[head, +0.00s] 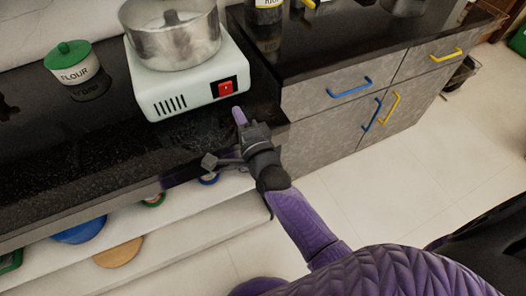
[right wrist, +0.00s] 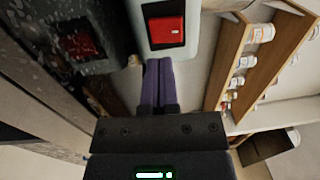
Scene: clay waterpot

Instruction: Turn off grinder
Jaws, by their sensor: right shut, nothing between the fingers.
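The grinder (head: 182,82) is a white box with a metal bowl (head: 175,40) on top, standing on the black counter. Its red switch (head: 226,87) is on the front face at the right, and it also shows large in the right wrist view (right wrist: 166,30). My right gripper (head: 239,116) is shut and empty, its purple fingertips just below and in front of the switch. In the right wrist view the closed fingers (right wrist: 158,82) point at the area under the switch panel. I cannot tell whether they touch the grinder. My left gripper is not in view.
A flour jar with a green lid (head: 72,62) stands left of the grinder. The black counter (head: 60,170) has its front edge below my gripper. A lower shelf (head: 180,225) holds several round items. Drawers with blue and yellow handles (head: 350,88) are at the right.

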